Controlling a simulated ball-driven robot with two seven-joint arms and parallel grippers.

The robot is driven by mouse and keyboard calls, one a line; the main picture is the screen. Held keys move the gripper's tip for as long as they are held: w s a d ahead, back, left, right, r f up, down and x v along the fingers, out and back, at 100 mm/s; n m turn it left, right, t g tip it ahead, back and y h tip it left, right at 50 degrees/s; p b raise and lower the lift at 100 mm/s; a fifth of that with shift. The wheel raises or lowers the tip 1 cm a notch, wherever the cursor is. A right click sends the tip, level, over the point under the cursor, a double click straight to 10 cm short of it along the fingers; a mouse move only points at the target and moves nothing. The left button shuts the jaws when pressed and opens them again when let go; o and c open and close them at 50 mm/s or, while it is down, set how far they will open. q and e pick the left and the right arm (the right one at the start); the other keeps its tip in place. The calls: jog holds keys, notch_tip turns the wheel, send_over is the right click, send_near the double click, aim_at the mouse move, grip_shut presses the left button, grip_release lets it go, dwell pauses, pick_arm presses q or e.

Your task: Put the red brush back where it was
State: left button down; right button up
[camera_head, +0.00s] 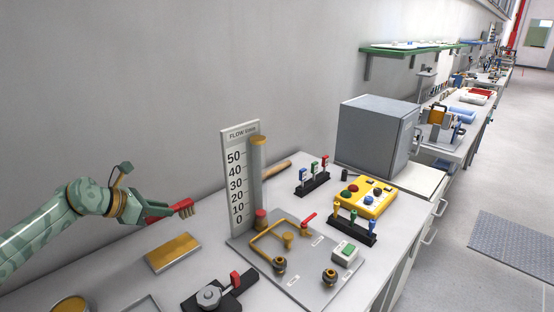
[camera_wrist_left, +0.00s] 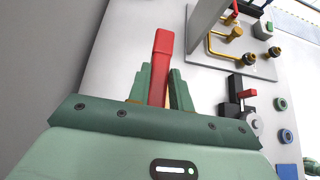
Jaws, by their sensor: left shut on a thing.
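The red brush (camera_head: 170,210) has a red handle and tan bristles. My left gripper (camera_head: 148,214) is shut on its handle and holds it above the bench, near the back wall. In the left wrist view the red handle (camera_wrist_left: 161,62) stands between the two green fingers of my left gripper (camera_wrist_left: 160,92).
The flow gauge board (camera_head: 241,180) stands right of the brush, on a grey plate with brass pipes (camera_head: 300,262). A black clamp with a red lever (camera_head: 218,293) and a round tin (camera_head: 70,305) are at the front. Bare bench (camera_head: 115,268) lies left of the block.

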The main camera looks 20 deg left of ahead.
pick_arm(q)
jog(key=shift+s+f, duration=0.1)
jog(key=s+d+r+m+g+h, duration=0.1)
jog(key=s+d, duration=0.3)
jog(key=d, duration=0.5)
jog(key=s+d+r+m+g+h, duration=0.1)
jog(key=s+d+m, duration=0.2)
jog(key=d, duration=0.6)
jog(key=s+d+r+m+g+h, duration=0.1)
jog(key=s+d+h, duration=0.1)
jog(key=s+d, duration=0.5)
jog(key=d, duration=0.3)
jog(key=shift+s+m, duration=0.25)
jog(key=shift+m, duration=0.15)
